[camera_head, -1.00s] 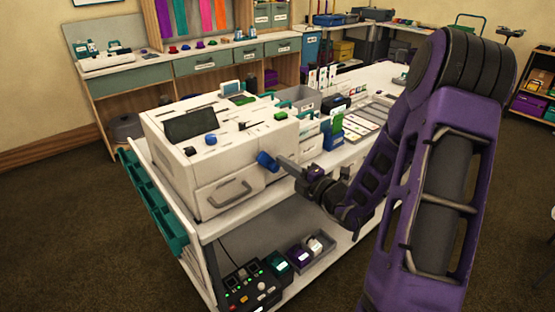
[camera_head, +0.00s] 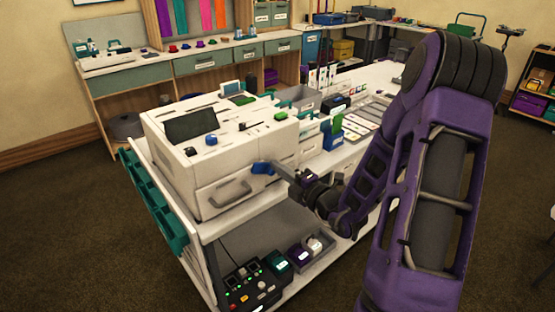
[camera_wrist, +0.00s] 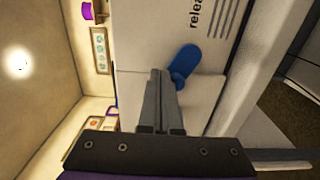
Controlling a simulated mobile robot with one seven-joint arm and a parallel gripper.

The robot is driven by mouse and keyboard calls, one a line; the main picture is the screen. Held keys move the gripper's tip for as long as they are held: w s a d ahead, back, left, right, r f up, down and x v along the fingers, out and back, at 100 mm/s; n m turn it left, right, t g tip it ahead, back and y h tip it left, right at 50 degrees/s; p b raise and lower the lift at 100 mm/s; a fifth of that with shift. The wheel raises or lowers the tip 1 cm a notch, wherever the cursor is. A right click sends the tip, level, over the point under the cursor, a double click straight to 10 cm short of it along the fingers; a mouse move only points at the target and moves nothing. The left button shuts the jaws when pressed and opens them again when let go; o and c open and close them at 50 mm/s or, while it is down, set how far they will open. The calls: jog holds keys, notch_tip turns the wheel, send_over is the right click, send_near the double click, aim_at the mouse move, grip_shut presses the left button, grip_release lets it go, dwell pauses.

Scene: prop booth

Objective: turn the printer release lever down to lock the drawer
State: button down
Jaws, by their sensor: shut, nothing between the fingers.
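The white printer (camera_head: 165,150) stands on the cart, its drawer (camera_head: 245,200) with a grey handle flush in the front as far as I can tell. In the wrist view the lever (camera_wrist: 187,62) sits beside printed text beginning "relea". My gripper (camera_head: 281,168) is shut and empty, its fingertips (camera_wrist: 160,76) right by the lever's rounded end. I cannot tell whether they touch.
The white cart (camera_head: 222,226) carries teal bins (camera_head: 155,205) on its left side. Its lower shelf holds a black control box (camera_head: 255,288) and a grey tray (camera_head: 312,255). Blue and green items and cards crowd the cart top behind my gripper. Carpet is clear at left.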

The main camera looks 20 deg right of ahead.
jog(key=shift+f, duration=0.1)
dwell(0.3)
jog(key=shift+s+a+f, duration=0.2)
jog(key=shift+a+f, duration=0.15)
jog(key=shift+a, duration=0.05)
jog(key=p+v, duration=0.2)
jog(key=v, duration=0.5)
dwell(0.7)
